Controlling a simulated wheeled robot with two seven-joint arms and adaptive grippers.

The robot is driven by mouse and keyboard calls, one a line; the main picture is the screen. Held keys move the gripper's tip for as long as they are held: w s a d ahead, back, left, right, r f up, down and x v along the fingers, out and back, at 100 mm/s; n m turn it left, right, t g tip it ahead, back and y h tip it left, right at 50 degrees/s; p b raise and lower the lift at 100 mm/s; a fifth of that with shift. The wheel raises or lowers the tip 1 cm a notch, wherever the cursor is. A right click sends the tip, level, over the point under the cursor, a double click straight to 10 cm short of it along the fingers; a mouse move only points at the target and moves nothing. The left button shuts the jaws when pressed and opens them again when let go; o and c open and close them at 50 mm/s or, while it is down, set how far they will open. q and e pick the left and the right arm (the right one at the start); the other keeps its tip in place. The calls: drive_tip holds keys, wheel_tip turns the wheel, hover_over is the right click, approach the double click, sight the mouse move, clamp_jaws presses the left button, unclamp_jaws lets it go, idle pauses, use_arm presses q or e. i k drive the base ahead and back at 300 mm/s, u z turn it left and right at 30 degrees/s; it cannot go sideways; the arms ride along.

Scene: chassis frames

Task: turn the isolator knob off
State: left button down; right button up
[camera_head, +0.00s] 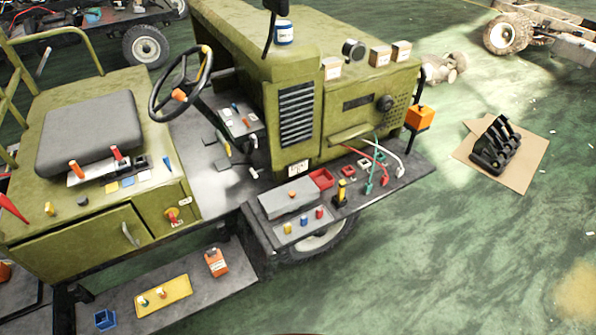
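A red knob (172,215), which looks like the isolator knob, sits on the upright green side panel below the seat, at the left of the head view. A small yellowish part shows at it and a pale label (181,224) lies just below. Its exact turn position is too small to tell. Nothing covers it. Neither of my grippers is in the head view.
The green vehicle has a grey seat (88,134), a steering wheel (181,85) and a panel handle (130,234) left of the knob. A lower step (200,292) holds a yellow plate (163,295), an orange container (216,262) and a blue box (105,319).

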sight(174, 221)
drive_tip(key=k, duration=0.5)
drive_tip(key=u, duration=2.3)
drive_tip(key=i, duration=1.2)
drive_tip(key=z, duration=1.9)
